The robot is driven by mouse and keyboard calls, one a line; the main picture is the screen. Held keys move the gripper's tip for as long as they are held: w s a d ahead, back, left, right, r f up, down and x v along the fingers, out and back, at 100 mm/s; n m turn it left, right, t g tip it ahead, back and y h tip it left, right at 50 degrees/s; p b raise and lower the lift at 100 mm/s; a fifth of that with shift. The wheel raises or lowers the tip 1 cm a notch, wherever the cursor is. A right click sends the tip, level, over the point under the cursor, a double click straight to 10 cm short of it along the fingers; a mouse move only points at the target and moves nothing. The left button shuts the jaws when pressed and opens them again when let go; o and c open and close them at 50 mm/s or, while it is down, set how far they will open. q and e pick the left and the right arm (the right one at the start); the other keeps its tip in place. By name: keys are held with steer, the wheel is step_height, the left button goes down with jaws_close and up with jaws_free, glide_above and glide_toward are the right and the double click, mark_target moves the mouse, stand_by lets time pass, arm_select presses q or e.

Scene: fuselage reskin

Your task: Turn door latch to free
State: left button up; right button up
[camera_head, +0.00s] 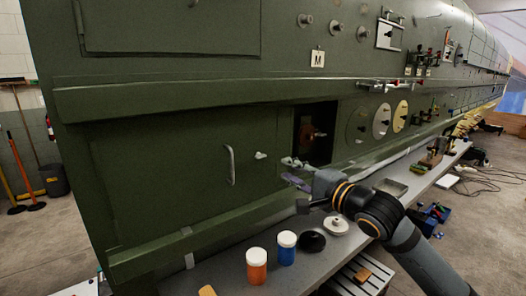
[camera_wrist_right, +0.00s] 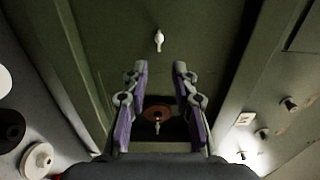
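My right gripper (camera_head: 290,171) is to the right of the latch in the head view. In the wrist view its purple-padded fingers (camera_wrist_right: 158,68) are spread with nothing between their tips. My left gripper is not in view.
A dark square opening (camera_head: 327,128) with a brown round part (camera_wrist_right: 157,113) is beside the right gripper. Below, a grey bench (camera_head: 222,275) holds an orange jar (camera_head: 256,266), a blue jar (camera_head: 287,249), a black disc (camera_head: 312,242) and a white disc (camera_head: 336,225).

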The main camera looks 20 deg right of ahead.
mark_target(262, 157)
steer(key=p+x, duration=0.3)
steer(key=x, duration=0.7)
steer(key=shift+w+a+f+p, duration=0.1)
steer(key=shift+w+a+p, duration=0.1)
steer(key=shift+w+p, duration=0.15)
steer(key=shift+s, duration=0.1)
jaws_close()
